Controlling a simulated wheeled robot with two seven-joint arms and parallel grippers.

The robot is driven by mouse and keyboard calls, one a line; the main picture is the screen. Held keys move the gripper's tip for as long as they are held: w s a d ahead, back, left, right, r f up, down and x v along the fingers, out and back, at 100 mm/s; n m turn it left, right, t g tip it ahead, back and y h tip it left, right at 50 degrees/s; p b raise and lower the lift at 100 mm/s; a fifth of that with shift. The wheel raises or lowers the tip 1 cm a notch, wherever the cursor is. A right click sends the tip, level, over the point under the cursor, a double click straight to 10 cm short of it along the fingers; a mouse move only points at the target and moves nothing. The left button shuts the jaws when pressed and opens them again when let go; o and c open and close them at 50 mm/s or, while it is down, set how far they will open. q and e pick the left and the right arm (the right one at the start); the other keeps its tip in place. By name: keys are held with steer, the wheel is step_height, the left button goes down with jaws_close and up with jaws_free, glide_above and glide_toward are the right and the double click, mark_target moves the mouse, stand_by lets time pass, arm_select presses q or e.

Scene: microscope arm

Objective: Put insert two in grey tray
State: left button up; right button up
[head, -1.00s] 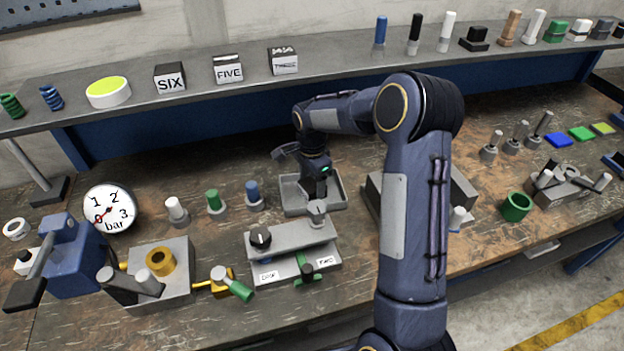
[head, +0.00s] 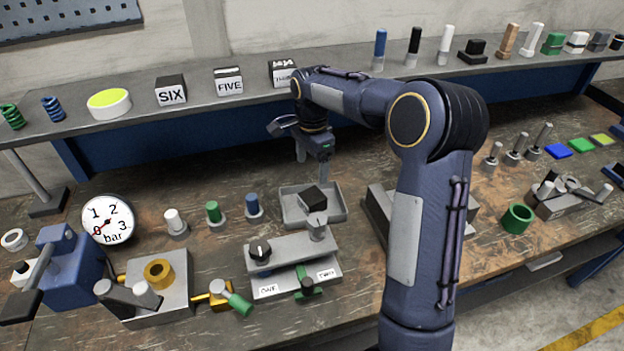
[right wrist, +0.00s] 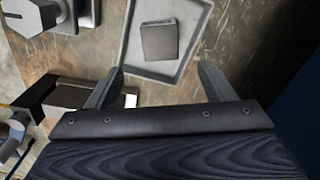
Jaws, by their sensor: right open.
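The grey tray (head: 284,216) lies on the bench, with low walls. A small dark block (head: 312,196) sits tilted inside it, in the right part; no label on it can be read. The right wrist view also shows the grey tray (right wrist: 127,52) and the block (right wrist: 160,41) in it. My right gripper (head: 301,158) is above and behind the tray, apart from the block. In the right wrist view its two fingers stand wide apart (right wrist: 158,84), with nothing between them. My left gripper does not show.
A grey fixture (head: 292,266) with a knob and labels, seemingly ONE and TWO, stands in front of the tray. Blocks marked SIX (head: 171,91) and FIVE (head: 229,82) and a third one (head: 283,73) stand on the shelf. Small pegs (head: 213,214) stand left of the tray.

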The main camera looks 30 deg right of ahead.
steer(key=s+a+r+n+t+y, duration=0.15)
steer(key=s+r+n, duration=0.25)
steer(key=s, duration=0.4)
steer(key=s+a+r+n+t+y, duration=0.1)
steer(key=s+a+r+n, duration=0.25)
steer(key=s, duration=0.45)
steer(key=s+a+f+n+t, duration=0.1)
steer(key=s+a+n, duration=0.1)
steer(key=s, duration=0.2)
steer(key=s+a+f+n+t+y, duration=0.1)
steer(key=s+a+f+n, duration=0.1)
steer(key=s+n, duration=0.1)
steer(key=s+a+f+n+t, duration=0.1)
steer(key=s+a+f+n, duration=0.1)
steer(key=s, duration=0.4)
steer(key=shift+a+n, duration=0.3)
steer(key=shift+n, duration=0.35)
steer(key=shift+r, duration=0.1)
